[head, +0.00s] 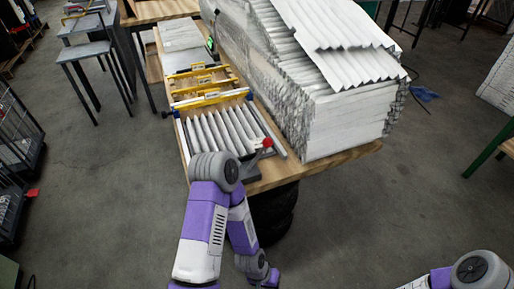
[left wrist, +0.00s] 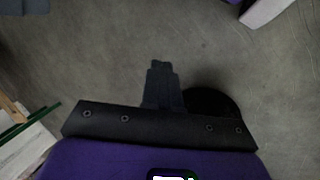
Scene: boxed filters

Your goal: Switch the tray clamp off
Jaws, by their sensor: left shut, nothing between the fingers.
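The tray clamp is a grey lever with a round red knob (head: 267,143) at the near end of the wooden table in the head view. Its lever leans up to the right from a dark grey base (head: 250,160), and my left arm stands close in front of it. Beside it lies a tray of upright white pleated filters (head: 215,130). My left gripper (left wrist: 160,66) is shut and empty in the left wrist view, over bare floor and away from the clamp. The left fingers are not visible in the head view. My right gripper is out of view.
Yellow bar clamps (head: 205,82) cross the table behind the tray. A large stack of white pleated filters (head: 335,75) fills the table's right side. Grey stools (head: 85,50) stand at the left, and a wire cage (head: 18,135) at the left edge. Open floor lies right of the table.

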